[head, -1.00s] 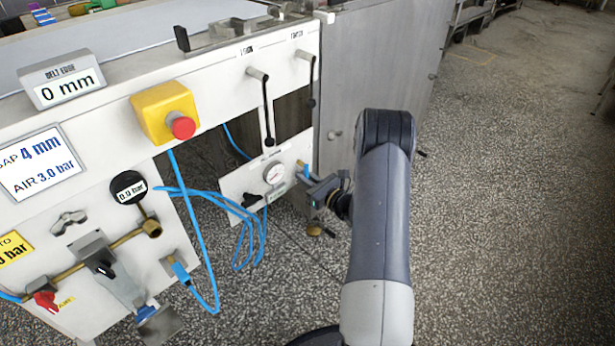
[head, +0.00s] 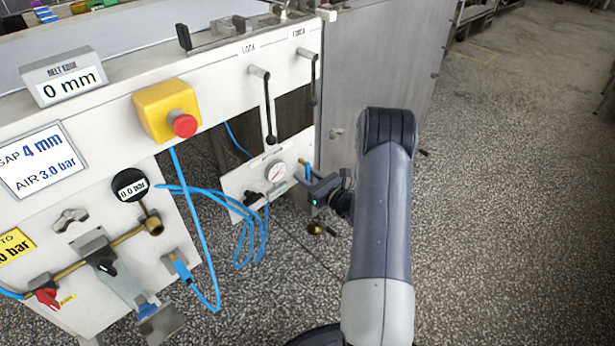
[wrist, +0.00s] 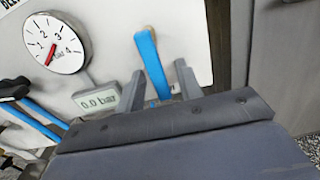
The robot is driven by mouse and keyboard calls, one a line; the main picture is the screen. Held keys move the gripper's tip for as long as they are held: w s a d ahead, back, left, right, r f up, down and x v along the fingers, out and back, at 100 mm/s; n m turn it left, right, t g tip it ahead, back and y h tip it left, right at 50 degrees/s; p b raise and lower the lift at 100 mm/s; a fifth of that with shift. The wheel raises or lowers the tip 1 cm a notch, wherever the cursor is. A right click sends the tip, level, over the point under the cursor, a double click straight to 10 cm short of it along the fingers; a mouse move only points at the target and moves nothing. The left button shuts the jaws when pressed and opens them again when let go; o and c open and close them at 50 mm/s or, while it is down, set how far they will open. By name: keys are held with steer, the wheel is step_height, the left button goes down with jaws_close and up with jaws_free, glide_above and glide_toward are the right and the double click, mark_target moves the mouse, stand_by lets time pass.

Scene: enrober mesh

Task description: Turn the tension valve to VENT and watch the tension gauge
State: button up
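The small white panel holds a round tension gauge (head: 277,172), which shows larger in the wrist view (wrist: 56,42) with marks from 1 to 4. Contact is unclear. No VENT label is legible.
A black knob (head: 252,198) and blue hoses (head: 240,240) are left of the gauge. Two black-ended levers, LOCK (head: 267,105) and another (head: 313,80), hang above. A red stop button (head: 184,125) is further left. A grey cabinet (head: 375,70) stands behind; open floor lies right.

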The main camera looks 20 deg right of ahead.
steer(key=shift+s, duration=0.1)
steer(key=p+v, duration=0.2)
steer(key=v, duration=0.8)
steer(key=shift+s, duration=0.3)
steer(key=shift+d, duration=0.15)
steer(key=b+x, duration=0.2)
steer(key=x, duration=0.8)
steer(key=shift+w, duration=0.5)
